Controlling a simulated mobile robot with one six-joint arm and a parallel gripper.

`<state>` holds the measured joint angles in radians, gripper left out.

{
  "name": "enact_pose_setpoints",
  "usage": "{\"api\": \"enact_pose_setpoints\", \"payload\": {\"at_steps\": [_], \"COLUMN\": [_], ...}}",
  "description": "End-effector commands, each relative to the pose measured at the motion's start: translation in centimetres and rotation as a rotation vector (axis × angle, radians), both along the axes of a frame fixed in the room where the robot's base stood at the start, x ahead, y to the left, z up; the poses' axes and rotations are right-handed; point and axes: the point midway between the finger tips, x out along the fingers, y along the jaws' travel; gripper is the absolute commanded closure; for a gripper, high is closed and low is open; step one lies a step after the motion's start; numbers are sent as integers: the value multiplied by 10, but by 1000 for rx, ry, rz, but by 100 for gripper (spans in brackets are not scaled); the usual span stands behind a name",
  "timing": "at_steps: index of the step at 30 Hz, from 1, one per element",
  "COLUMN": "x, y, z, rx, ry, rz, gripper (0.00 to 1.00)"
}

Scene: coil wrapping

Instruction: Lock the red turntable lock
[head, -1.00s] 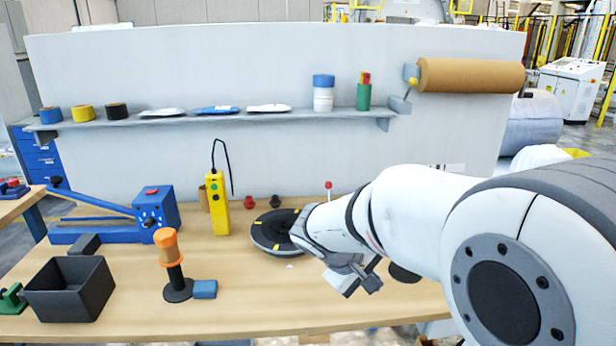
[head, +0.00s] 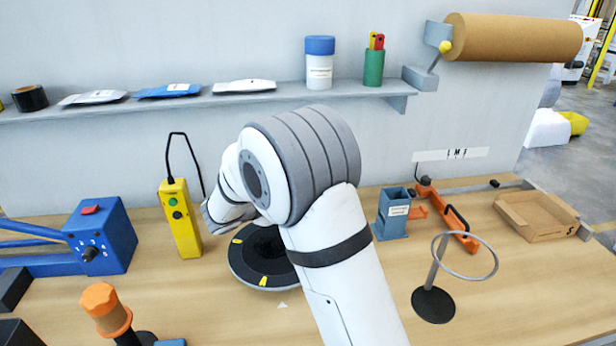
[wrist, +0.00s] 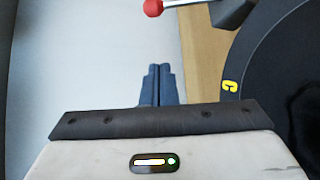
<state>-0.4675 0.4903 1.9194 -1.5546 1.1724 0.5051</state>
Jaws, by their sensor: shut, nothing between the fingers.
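The turntable (head: 240,262) is a dark disc with yellow marks on the bench, partly hidden behind my arm. It also fills the right side of the wrist view (wrist: 262,75). The red turntable lock (wrist: 153,8) shows in the wrist view as a red ball on a pale lever at the top edge, beside the turntable. In the head view it is hidden behind my arm. My gripper (wrist: 158,70) is shut and empty, its fingertips below the red ball in the picture and apart from it. In the head view its fingers are hidden.
A yellow control box (head: 180,220) with a cable stands just left of my wrist. A blue machine (head: 100,237) is further left. A ring stand (head: 433,304), blue holder (head: 391,214) and cardboard tray (head: 530,222) are at right. A wall with a shelf (head: 210,104) stands behind.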

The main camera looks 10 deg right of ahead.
Motion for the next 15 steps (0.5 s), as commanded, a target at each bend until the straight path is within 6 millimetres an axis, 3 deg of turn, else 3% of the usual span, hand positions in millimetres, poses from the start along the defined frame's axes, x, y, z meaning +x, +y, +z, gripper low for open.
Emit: {"api": "enact_pose_setpoints", "payload": {"at_steps": [15], "x": [5], "y": [7], "z": [-2], "rx": [-11], "ry": [-5], "rz": [24], "gripper": [100]}}
